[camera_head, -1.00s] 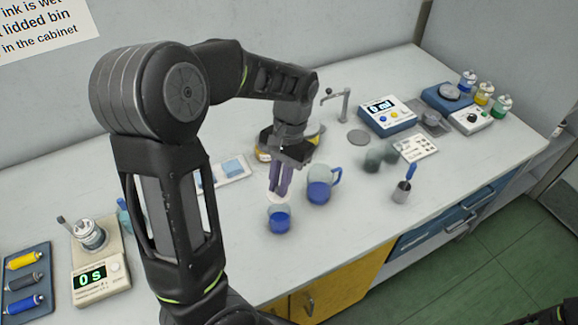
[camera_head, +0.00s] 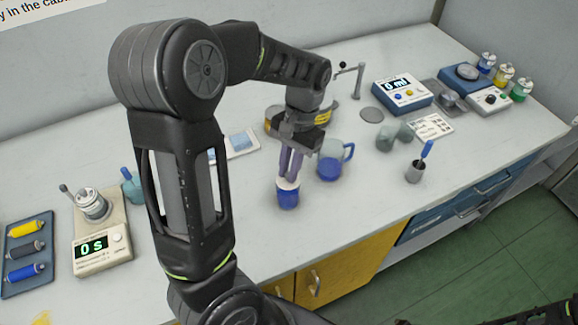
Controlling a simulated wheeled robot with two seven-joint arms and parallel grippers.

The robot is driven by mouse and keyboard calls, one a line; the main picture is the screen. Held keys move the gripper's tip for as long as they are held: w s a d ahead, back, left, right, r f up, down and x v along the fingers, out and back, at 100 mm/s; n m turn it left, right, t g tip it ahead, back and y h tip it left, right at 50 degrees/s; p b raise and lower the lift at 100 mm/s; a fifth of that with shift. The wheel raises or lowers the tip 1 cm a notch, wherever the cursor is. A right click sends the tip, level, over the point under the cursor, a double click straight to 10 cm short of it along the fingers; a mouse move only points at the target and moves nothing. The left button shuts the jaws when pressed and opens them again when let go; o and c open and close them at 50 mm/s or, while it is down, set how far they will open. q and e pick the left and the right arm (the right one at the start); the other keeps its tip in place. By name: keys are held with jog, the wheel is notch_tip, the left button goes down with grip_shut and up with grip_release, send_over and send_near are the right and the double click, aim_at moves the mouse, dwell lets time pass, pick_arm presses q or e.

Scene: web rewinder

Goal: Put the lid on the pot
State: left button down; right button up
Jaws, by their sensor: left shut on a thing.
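The pot (camera_head: 288,200) is a small clear cup with blue ink, upright on the bench. My left gripper (camera_head: 290,174) points down right above it, its purple fingers shut on the pale round lid (camera_head: 288,184). The lid is at the pot's mouth and looks roughly level. I cannot tell whether it is seated or just above the rim. The gripper's fingers hide part of the lid. My right gripper is not in view.
A glass jug (camera_head: 330,168) with blue ink stands close to the right of the pot. A metal cup (camera_head: 413,172) with a blue-handled tool is farther right. Bench in front of the pot is clear.

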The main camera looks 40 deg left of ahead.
pick_arm(q)
jog(key=shift+f, duration=0.6)
dwell(1.1)
jog(key=shift+f, duration=0.2)
dwell(1.3)
jog(key=c, duration=0.8)
grip_release()
jog(key=shift+c, duration=0.2)
jog(key=shift+r, duration=0.1)
